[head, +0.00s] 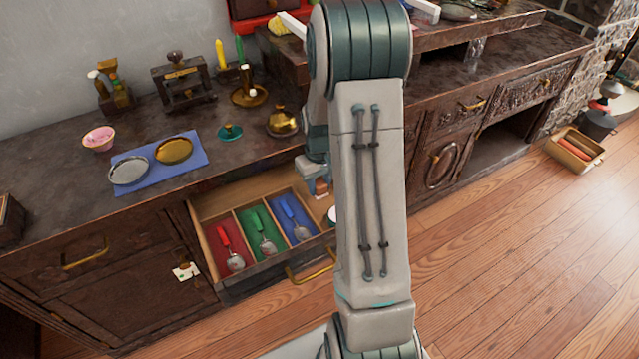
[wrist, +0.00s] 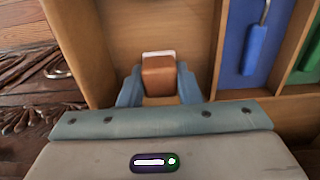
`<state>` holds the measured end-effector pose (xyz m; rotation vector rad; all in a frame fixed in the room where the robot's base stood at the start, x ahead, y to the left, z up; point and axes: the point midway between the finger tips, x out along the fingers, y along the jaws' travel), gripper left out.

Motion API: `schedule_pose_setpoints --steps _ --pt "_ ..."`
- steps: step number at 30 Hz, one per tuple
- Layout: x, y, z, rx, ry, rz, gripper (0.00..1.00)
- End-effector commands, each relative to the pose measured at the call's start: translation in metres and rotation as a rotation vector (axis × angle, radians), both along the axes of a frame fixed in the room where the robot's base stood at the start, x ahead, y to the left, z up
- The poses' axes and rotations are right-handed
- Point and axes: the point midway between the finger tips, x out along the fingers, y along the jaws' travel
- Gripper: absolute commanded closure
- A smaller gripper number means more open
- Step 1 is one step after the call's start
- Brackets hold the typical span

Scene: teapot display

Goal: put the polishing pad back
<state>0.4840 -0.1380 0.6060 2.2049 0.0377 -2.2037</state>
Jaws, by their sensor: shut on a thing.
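The polishing pad (wrist: 159,76), a brown block with a white edge, is between the two blue fingers of my gripper (wrist: 158,88). In the head view a bit of the brown pad (head: 321,187) shows below my gripper (head: 318,180); my arm hides part of this area. The gripper is shut on the pad, over or inside the bare wooden compartment (wrist: 190,40) of the open drawer (head: 262,275), beside the blue compartment. I cannot tell whether the pad touches the compartment floor.
Spoon-like tools with red (head: 224,238), green (head: 257,222) and blue (head: 287,209) handles lie in matching compartments. A white round thing (head: 332,216) shows partly behind my arm. The countertop holds a blue mat (head: 150,185) with two lids and a brass pot (head: 282,123).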

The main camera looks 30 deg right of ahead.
Motion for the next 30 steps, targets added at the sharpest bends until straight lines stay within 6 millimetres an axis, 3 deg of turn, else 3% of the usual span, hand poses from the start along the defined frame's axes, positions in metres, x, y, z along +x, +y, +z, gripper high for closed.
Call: schedule_pose_setpoints --steps 1,3,14,17,30 --pt "0.0 0.0 -0.002 0.0 0.0 0.0 0.67" --pt "0.0 0.0 -0.001 0.0 0.0 0.0 0.48" --pt "0.0 0.0 0.004 0.0 0.0 0.0 0.48" --pt "0.0 0.0 0.016 -0.001 -0.002 0.0 0.48" --pt "0.0 0.0 0.105 -0.001 -0.002 0.0 0.48"
